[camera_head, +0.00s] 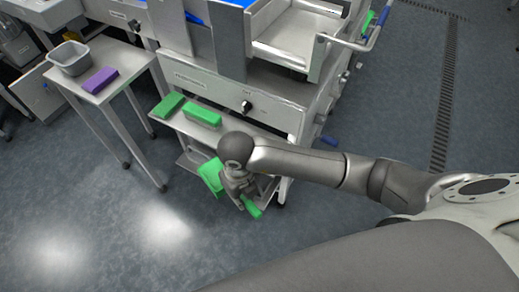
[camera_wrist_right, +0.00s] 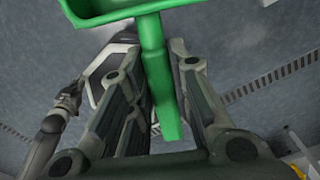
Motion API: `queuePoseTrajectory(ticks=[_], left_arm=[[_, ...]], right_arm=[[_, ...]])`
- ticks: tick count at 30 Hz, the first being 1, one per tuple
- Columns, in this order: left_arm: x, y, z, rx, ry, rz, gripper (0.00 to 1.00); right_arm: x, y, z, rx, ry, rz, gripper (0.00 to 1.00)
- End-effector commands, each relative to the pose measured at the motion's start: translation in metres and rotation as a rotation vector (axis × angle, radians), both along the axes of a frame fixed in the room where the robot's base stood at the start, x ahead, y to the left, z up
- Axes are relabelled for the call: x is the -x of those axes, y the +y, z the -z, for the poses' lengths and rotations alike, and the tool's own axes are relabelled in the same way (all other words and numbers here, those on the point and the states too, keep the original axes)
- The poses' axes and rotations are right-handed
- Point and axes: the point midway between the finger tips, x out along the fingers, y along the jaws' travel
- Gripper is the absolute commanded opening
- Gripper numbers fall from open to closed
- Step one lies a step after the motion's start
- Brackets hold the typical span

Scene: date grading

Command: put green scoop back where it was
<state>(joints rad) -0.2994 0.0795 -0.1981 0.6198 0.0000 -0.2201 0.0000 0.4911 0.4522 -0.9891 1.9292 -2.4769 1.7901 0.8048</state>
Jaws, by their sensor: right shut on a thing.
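The green scoop (camera_head: 212,175) is held in my right gripper (camera_head: 240,187), low in front of the lower shelf of the steel cabinet. Its bowl points to the left and its handle comes out below the gripper. In the right wrist view the green scoop (camera_wrist_right: 152,60) has its handle between the two fingers of my right gripper (camera_wrist_right: 160,85), which is shut on it. The bowl is cut off at the top of that view. My left gripper cannot be made out in the head view.
A flat green block (camera_head: 168,105) and a longer green block (camera_head: 203,116) lie on the shelf (camera_head: 232,128) of the steel cabinet. A side table on the left holds a purple block (camera_head: 99,80) and a grey tub (camera_head: 68,56). The floor in front is clear.

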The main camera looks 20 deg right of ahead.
Motion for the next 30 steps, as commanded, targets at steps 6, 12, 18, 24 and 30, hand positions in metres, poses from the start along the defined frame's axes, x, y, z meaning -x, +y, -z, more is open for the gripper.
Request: queuePoseTrajectory(ticks=[6,12,18,24,30], left_arm=[[0.0,-0.002,-0.008,0.003,0.001,0.002,0.0],[0.0,-0.002,-0.013,0.003,0.001,0.003,0.0],[0.001,-0.002,-0.015,0.003,0.001,0.003,0.0],[0.0,-0.002,-0.017,0.003,0.001,0.002,0.0],[0.0,-0.001,-0.019,0.002,0.0,0.002,0.0]], right_arm=[[-0.037,-0.048,-0.002,0.004,-0.001,0.005,0.0],[-0.069,-0.089,-0.003,0.003,-0.002,0.004,0.0],[-0.088,-0.112,-0.002,-0.001,-0.002,-0.001,0.0],[-0.1,-0.129,-0.002,0.002,-0.001,0.0,0.0],[-0.099,-0.128,0.029,-0.001,0.001,-0.002,0.0]])
